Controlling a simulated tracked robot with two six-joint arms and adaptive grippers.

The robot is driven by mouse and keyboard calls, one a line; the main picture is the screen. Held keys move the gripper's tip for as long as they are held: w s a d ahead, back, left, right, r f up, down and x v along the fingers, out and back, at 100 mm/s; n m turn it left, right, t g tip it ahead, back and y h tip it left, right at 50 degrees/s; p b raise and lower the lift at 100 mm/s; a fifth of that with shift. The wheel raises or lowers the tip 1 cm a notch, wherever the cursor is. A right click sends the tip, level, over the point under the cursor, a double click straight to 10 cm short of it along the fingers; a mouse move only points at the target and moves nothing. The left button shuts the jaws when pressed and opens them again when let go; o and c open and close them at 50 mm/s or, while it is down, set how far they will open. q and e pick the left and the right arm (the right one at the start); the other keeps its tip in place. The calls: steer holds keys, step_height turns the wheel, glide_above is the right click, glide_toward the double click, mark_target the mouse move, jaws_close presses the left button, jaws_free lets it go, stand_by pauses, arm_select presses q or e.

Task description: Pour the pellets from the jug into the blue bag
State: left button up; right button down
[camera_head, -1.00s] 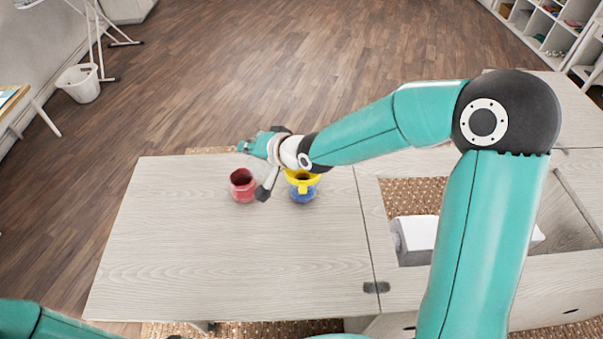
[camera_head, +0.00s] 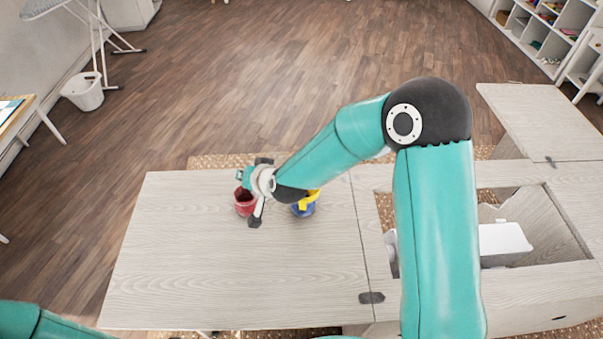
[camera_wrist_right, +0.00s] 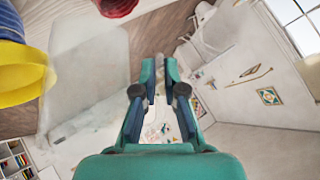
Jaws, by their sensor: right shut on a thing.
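My right gripper (camera_head: 243,177) is over the table beside the red container, with its wrist rolled over; in the right wrist view its fingers (camera_wrist_right: 162,72) are nearly together. A clear, see-through jug (camera_wrist_right: 88,72) shows at the fingers' left in that view, and the gripper is shut on it. I cannot make out the jug in the head view, or its pellets. The blue bag (camera_head: 303,210) stands on the table with a yellow funnel-like top (camera_head: 310,199), partly behind my right forearm. It also shows at the wrist view's left edge (camera_wrist_right: 10,22). My left gripper is out of view.
A red container (camera_head: 245,206) stands left of the blue bag, close under my right gripper. The front of the tabletop (camera_head: 230,270) is clear. An opening with a white machine (camera_head: 503,240) lies to the right. A white bin (camera_head: 83,92) is on the floor.

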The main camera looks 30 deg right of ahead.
steer(key=shift+a+r+p, duration=0.1)
steer(key=shift+a+p, duration=0.45)
steer(key=shift+p, duration=0.55)
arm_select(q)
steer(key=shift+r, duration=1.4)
arm_select(e)
steer(key=w+a+f+n+g+h, duration=0.1)
steer(key=a+f+n+h, duration=0.1)
steer(key=f, duration=0.4)
steer(key=shift+a+f+n+h, duration=0.35)
steer(key=shift+a+h, duration=0.5)
steer(key=shift+h, duration=0.55)
